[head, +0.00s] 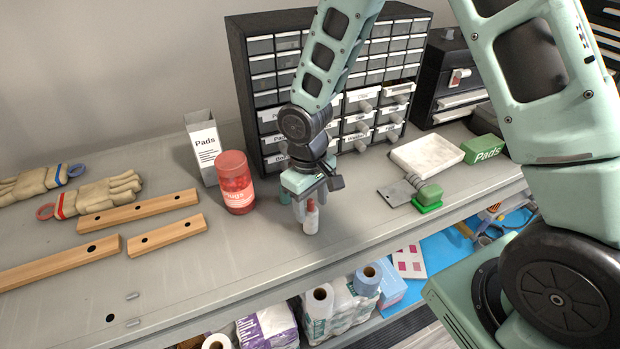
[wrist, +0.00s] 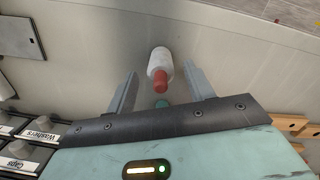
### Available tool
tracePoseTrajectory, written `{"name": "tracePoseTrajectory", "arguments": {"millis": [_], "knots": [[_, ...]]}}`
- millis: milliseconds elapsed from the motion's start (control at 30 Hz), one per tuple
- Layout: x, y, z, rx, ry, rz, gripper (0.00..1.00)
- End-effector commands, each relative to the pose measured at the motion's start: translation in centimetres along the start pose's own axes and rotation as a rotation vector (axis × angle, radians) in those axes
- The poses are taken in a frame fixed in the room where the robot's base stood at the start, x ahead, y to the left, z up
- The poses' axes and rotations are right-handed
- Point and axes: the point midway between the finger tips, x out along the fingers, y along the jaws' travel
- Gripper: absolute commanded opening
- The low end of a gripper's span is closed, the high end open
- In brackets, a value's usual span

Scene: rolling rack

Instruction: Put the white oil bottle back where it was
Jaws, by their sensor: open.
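The white oil bottle (head: 311,220) with a red cap stands upright on the grey top of the rack, near its front edge. It also shows in the wrist view (wrist: 157,63), red cap toward the camera. My gripper (head: 306,203) is open just above and around the bottle's top; in the wrist view its two fingers (wrist: 160,80) lie to either side, with gaps between them and the bottle.
A drawer cabinet (head: 262,90) stands behind. A white tray (head: 427,153) and green-based tool (head: 428,197) lie right.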

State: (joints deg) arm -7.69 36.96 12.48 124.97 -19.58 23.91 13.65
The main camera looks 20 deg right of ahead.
Motion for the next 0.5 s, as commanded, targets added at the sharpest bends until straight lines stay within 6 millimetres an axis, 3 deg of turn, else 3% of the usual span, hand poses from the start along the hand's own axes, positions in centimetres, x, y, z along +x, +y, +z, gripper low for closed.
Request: {"name": "tracePoseTrajectory", "arguments": {"millis": [500], "knots": [[-9.0, 0.1, -0.1, 0.003, 0.004, 0.001, 0.53]]}}
